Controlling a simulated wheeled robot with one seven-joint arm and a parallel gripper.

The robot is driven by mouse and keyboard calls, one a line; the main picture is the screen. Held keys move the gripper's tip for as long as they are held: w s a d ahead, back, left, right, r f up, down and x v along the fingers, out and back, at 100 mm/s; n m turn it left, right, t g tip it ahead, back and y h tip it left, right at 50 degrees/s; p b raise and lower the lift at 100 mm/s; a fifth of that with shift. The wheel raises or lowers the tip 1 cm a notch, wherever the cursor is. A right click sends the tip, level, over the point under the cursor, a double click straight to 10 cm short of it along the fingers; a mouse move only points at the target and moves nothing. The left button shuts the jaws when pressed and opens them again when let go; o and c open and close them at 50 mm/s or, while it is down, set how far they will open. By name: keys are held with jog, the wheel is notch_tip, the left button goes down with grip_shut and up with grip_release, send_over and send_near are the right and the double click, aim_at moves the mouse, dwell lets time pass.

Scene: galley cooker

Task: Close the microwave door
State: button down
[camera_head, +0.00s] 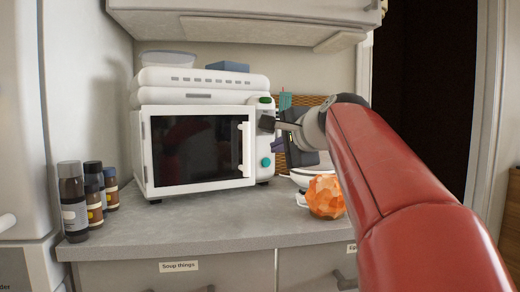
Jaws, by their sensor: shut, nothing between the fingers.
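The white microwave (195,187) stands on the counter with its front facing me. Its door, with a dark window (198,148), lies across the front and looks shut or nearly shut; I cannot tell whether a small gap remains. The upright white handle (246,150) is on the door's right side. My gripper (268,122) is shut and empty, with its dark fingertips in front of the control panel, just right of the handle. I cannot tell whether they touch the microwave. The gripper hides part of the panel; a teal knob (266,162) shows below it.
Several dark bottles (73,203) stand left on the grey counter (185,222). An orange faceted object (325,196) and a white bowl or plate (300,178) are to the right, beside my arm. A cabinet (240,18) hangs above. The counter before the microwave is clear.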

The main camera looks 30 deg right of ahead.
jog(key=r+p+x, duration=0.1)
jog(key=x, duration=1.2)
jog(key=shift+w+p, duration=0.35)
jog(key=shift+w, duration=0.2)
jog(key=shift+a+f, duration=0.1)
jog(key=shift+a, duration=0.05)
